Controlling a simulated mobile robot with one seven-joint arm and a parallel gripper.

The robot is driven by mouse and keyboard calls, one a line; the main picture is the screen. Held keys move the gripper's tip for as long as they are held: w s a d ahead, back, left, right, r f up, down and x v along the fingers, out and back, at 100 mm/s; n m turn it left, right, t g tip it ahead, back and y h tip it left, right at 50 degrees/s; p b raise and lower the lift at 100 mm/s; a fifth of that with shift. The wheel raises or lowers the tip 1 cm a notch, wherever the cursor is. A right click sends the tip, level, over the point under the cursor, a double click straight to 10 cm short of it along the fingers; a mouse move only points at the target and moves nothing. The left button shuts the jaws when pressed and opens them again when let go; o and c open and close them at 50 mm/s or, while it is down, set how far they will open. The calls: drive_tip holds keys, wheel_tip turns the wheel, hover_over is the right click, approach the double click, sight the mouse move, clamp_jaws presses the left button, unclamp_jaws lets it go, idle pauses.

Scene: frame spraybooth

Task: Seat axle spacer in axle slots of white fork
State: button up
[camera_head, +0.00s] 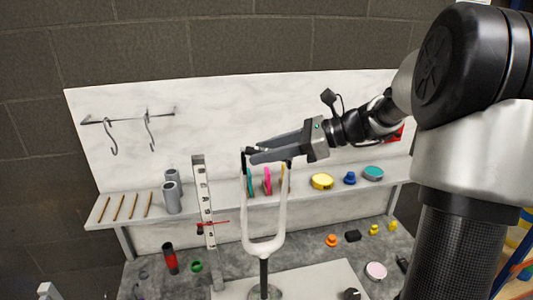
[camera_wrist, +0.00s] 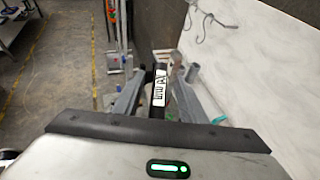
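The white fork (camera_head: 282,218) stands upright on a dark post, its two prongs pointing up and dark at the tips. My gripper (camera_head: 250,156) reaches in from the right, level with the prong tips and covering part of them. In the wrist view, a black bar with a white printed label (camera_wrist: 160,90) lies between the fingers of my gripper (camera_wrist: 160,78); it looks like the axle spacer. I cannot tell whether the fingers press on it. My fingers hide the bar's middle in the head view, and its seating in the slots cannot be seen.
A grey lettered post (camera_head: 203,205) stands just left of the fork. Small parts and a red-black cylinder (camera_head: 169,259) stand on the bench. Hooks (camera_head: 150,130) hang on the back panel.

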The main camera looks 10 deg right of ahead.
drive_tip(key=shift+c, duration=0.4)
clamp_jaws()
drive_tip(key=shift+r, duration=0.1)
